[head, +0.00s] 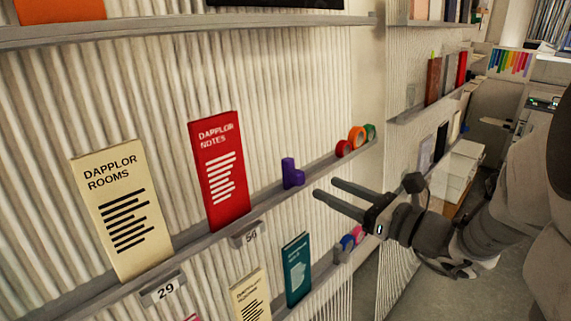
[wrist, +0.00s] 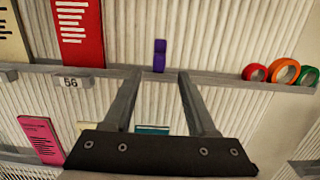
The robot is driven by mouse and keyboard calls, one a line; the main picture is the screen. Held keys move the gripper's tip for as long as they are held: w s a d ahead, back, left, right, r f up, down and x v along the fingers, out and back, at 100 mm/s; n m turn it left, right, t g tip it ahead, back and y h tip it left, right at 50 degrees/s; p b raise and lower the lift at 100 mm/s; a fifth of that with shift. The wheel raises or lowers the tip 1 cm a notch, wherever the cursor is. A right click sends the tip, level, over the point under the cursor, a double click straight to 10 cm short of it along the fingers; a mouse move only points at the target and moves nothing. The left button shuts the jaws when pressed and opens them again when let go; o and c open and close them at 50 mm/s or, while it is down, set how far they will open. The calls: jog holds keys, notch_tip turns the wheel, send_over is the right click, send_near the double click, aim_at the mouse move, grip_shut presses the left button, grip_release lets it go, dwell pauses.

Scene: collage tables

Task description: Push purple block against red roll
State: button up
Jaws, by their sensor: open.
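I cannot tell whether a finger touches the ledge.
An orange roll (head: 357,137) and a green roll (head: 370,131) stand just right of the red roll. A red Dapplor Notes booklet (head: 219,172) and a cream Dapplor Rooms booklet (head: 122,210) lean left of the block. A lower shelf holds a teal booklet (head: 297,270).

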aim_at(293, 172)
jog(key=p+x, duration=0.1)
jog(key=x, duration=1.1)
grip_shut()
dwell(1.1)
